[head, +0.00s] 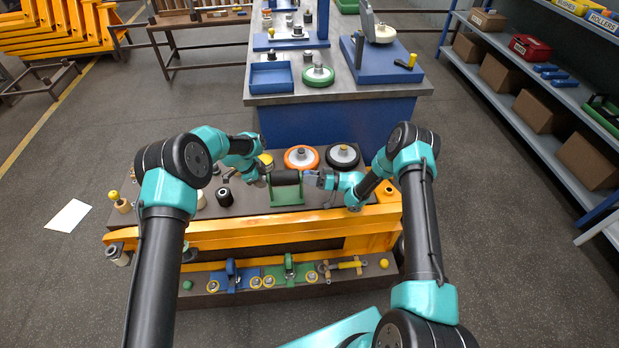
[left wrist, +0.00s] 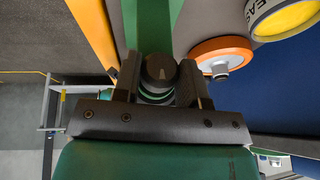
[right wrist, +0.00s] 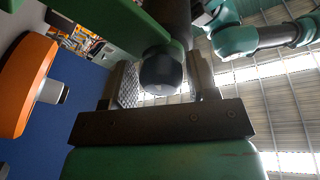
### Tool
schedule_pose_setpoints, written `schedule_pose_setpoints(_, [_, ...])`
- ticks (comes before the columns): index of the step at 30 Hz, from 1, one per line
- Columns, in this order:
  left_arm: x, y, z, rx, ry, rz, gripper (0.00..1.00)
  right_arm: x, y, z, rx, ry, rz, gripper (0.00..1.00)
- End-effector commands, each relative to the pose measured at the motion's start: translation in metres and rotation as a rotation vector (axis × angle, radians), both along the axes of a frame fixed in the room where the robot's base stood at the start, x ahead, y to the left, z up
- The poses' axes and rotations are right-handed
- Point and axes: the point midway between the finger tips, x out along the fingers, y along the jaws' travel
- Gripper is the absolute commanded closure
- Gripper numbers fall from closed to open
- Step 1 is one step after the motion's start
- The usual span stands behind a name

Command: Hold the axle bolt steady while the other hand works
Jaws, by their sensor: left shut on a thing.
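A black roller (head: 286,178) sits in a green bracket (head: 287,196) on the workbench. My left gripper (head: 264,178) is at the roller's left end. In the left wrist view its jaws (left wrist: 160,85) are shut on the dark round end of the axle bolt (left wrist: 160,68). My right gripper (head: 312,179) is at the roller's right end. In the right wrist view its fingers (right wrist: 168,85) stand apart on both sides of a dark round end (right wrist: 161,72), with gaps showing. The middle of the axle is hidden inside the roller.
An orange wheel (head: 301,158) and a black-rimmed wheel (head: 342,156) lie behind the bracket. A tin with a yellow top (head: 265,159) is behind my left gripper. A dark cylinder (head: 223,196) stands left of the bracket. A yellow beam (head: 240,237) runs along the front.

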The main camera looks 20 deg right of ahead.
Motion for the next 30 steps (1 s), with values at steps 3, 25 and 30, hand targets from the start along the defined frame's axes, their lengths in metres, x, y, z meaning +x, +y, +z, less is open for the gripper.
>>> schedule_pose_setpoints(3, [-0.005,0.0,-0.004,0.004,0.015,-0.004,1.0,0.0,0.0,0.0,0.0,0.0,0.0,0.35])
schedule_pose_setpoints(25, [-0.005,0.001,-0.004,0.004,0.014,-0.004,1.0,-0.022,-0.046,-0.006,0.001,0.0,-0.004,0.31])
schedule_pose_setpoints(30, [-0.005,0.001,-0.004,0.004,0.014,-0.004,1.0,-0.037,-0.074,-0.01,0.001,0.0,-0.003,0.31])
